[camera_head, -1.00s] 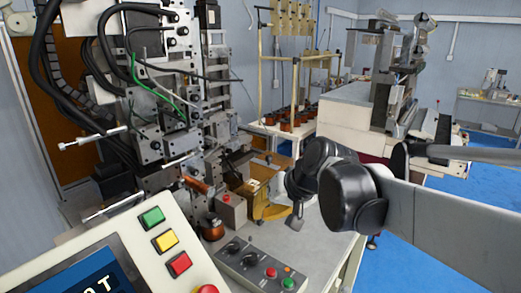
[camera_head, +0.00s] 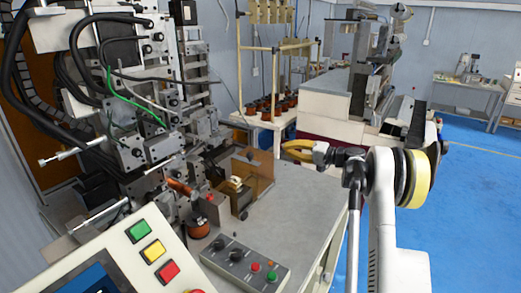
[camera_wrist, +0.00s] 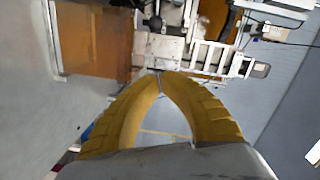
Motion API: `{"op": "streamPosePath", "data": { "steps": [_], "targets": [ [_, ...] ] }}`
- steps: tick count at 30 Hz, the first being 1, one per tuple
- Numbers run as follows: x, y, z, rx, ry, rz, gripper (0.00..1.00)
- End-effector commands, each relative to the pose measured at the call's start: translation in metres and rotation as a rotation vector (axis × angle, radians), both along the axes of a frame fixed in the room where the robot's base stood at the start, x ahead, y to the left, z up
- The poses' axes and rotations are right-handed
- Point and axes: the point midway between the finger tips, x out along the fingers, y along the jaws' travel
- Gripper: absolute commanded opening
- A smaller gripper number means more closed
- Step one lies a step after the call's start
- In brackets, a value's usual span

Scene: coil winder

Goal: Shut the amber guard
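The amber guard (camera_head: 262,172) is a see-through brown panel standing upright on the machine bench, at the right of the winding head. It stands out at an angle, and the small fittings and copper-coloured spool left of it show uncovered. In the wrist view the amber guard (camera_wrist: 95,42) is at the upper left, beside the left finger and apart from it. My gripper (camera_head: 285,148) has yellow fingers and is to the right of the guard, past its edge. In the wrist view my gripper's fingertips (camera_wrist: 158,76) meet, with nothing held between them.
A control box (camera_head: 243,264) with knobs and buttons sits at the bench's front. A panel with green, yellow and red buttons (camera_head: 153,250) is at the lower left. The bench top (camera_head: 300,200) right of the guard is bare. A rack of copper spools (camera_head: 268,108) stands behind.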

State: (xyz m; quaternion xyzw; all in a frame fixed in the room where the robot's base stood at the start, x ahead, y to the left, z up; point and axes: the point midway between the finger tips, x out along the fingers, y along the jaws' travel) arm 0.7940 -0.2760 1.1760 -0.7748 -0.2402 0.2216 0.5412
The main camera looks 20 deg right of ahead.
Motion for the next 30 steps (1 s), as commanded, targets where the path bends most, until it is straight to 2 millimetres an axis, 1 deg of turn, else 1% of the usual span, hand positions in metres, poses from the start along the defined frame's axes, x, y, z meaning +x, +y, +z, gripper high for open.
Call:
{"op": "streamPosePath", "data": {
  "steps": [2,5,8,18,21,24,30],
  "targets": [
    [0.003,0.0,-0.001,0.005,-0.005,0.0,0.0],
    [0.011,0.007,-0.003,0.006,-0.006,0.001,0.0],
    [0.025,0.018,-0.005,0.004,-0.005,0.002,0.0],
    [0.081,0.063,-0.01,0.004,-0.004,0.002,0.0],
    [0.071,0.076,-0.016,0.004,-0.003,0.001,0.0],
    [0.067,0.086,-0.02,0.004,-0.004,0.0,0.0],
    [0.063,0.094,-0.022,0.003,-0.003,-0.001,0.0]
  ]
}}
